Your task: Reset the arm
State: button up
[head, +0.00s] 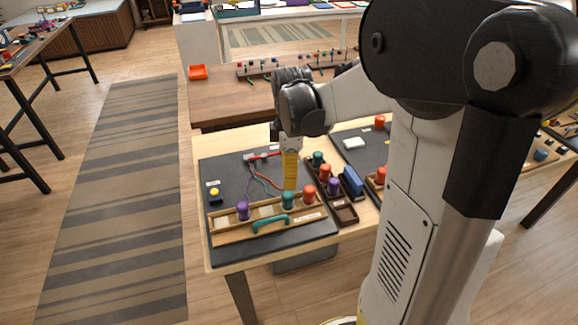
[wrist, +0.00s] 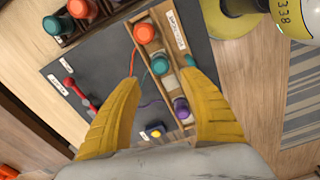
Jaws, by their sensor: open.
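My gripper (head: 290,175) is above the dark mat (head: 224,176) on the table, pointing down behind the wooden tray. In the wrist view its two yellow fingers (wrist: 165,85) are spread apart with nothing held between them. The wooden tray (head: 222,235) holds a purple peg (head: 242,210), a green peg (head: 288,200) and a red-orange peg (head: 309,192), with a teal handle (head: 270,224) at its front. Purple, red and teal cords run from a red-and-grey clamp (head: 262,156) towards the tray. My arm covers part of the right side in the head view.
A dark rack (head: 345,213) with several pegs and a blue block (head: 352,182) stand right of the mat. A yellow button (head: 214,193) sits at the mat's left. A brown table (head: 220,100) with a red tray (head: 198,72) lies behind.

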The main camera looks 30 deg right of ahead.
jog(key=s+a+r+m+t, duration=0.7)
jog(key=s+a+m, duration=0.3)
jog(key=a+m, duration=0.2)
jog(key=shift+s+a+r, duration=0.35)
jog(key=shift+a+r, duration=0.2)
jog(key=shift+a, duration=0.3)
jog(key=shift+d, duration=0.1)
